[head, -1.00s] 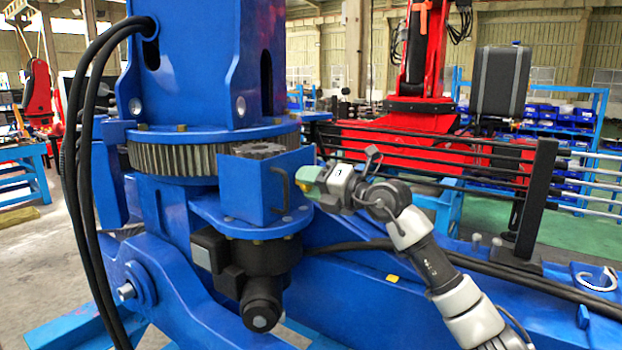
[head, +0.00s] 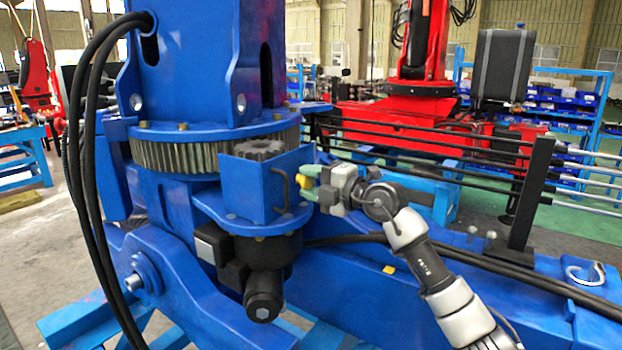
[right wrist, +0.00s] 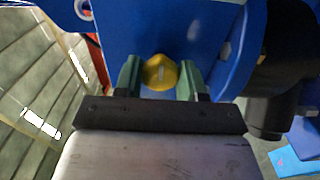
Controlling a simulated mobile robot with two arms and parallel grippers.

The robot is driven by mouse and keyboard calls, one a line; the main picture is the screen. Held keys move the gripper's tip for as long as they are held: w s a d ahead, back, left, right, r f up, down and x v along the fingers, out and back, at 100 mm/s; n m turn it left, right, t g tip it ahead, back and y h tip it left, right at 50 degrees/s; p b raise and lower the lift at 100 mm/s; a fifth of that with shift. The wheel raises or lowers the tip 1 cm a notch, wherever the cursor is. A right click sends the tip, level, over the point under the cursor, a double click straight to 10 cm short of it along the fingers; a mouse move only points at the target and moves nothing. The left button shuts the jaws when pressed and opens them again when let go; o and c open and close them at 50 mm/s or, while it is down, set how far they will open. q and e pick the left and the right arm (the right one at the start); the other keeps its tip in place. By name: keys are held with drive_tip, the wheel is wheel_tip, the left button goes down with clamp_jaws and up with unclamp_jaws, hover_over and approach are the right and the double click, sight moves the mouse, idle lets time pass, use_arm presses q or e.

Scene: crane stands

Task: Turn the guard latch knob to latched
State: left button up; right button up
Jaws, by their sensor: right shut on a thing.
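The guard latch knob (right wrist: 160,73) is a small yellow round knob with a pale line across its face, upright in the right wrist view. It sits on a blue panel, and in the head view it shows as a yellow spot (head: 302,183) at the right side of the blue guard (head: 248,190). My right gripper (head: 307,183) has its green fingers on both sides of the knob, shut on it. In the right wrist view the fingers (right wrist: 161,77) flank the knob left and right. Any latch markings are too small to read. My left gripper is out of view.
A toothed pinion (head: 258,149) shows behind the guard, beside the large ring gear (head: 190,155). A dark bent handle (head: 280,187) is on the guard near the gripper. A black motor (head: 263,290) hangs below. The blue beam (head: 350,275) runs under my right arm.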

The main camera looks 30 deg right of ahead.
idle(0.3)
drive_tip(key=o, duration=0.9)
drive_tip(key=shift+s, duration=0.1)
drive_tip(key=shift+s+d+f+b, duration=0.15)
drive_tip(key=shift+s+d+b, duration=0.05)
drive_tip(key=shift+b, duration=0.1)
drive_tip(key=shift+b+v, duration=2.5)
drive_tip(key=shift+v, duration=2.55)
